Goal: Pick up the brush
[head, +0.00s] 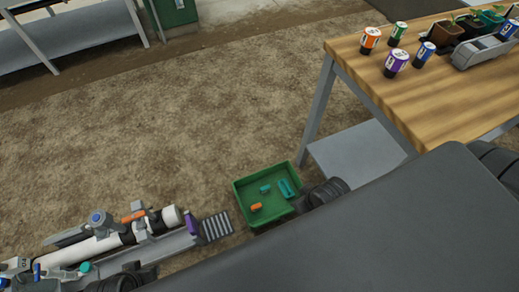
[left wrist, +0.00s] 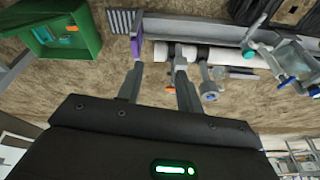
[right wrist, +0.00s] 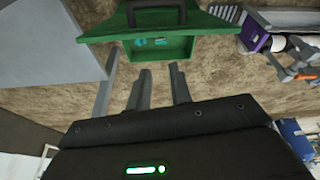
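I cannot single out a brush for certain in any view. A green bin (head: 242,205) on the ground holds small teal pieces (head: 286,188) and an orange piece (head: 256,207); whether one is a brush is too small to tell. The bin also shows in the left wrist view (left wrist: 82,22) and the right wrist view (right wrist: 186,24). My left gripper (left wrist: 159,66) is open and empty, pointing toward the pipe skid. My right gripper (right wrist: 160,70) is open and empty, apart from the bin, with its fingers toward it. Both grippers' fingers are hidden in the head view.
A pipe skid (head: 140,235) with white pipe, valves and a purple end piece (head: 191,222) lies left of the bin, beside a grey slatted plate (head: 216,227). A wooden table (head: 425,95) with several cans stands at right, above a grey lower shelf (head: 350,155). Bare ground lies between.

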